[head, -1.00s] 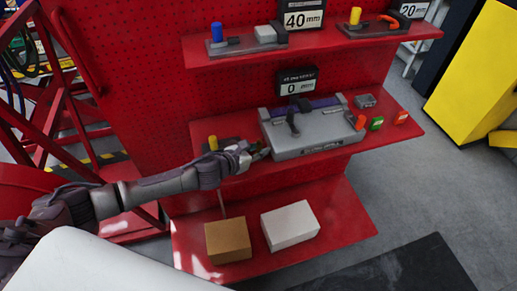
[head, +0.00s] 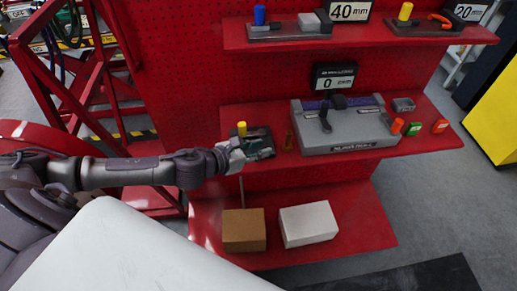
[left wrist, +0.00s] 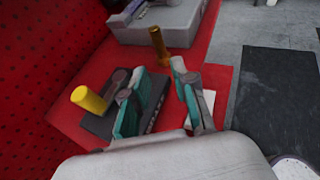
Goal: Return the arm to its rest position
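My left gripper (head: 262,147) is at the front left of the middle red shelf, beside the small dark block with a yellow cylinder (head: 242,129). In the left wrist view its green-padded fingers (left wrist: 158,95) are spread with nothing between them. The grey valve device (head: 345,128) sits to the right of the cylinder, with a dark lever on top. My right gripper is in neither view.
The lower shelf (head: 352,215) holds a brown box (head: 244,230) and a white box (head: 308,224). The upper shelf (head: 360,38) overhangs the middle one. A red frame (head: 75,100) stands at left. Small coloured blocks sit right of the device. Grey floor lies open at right.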

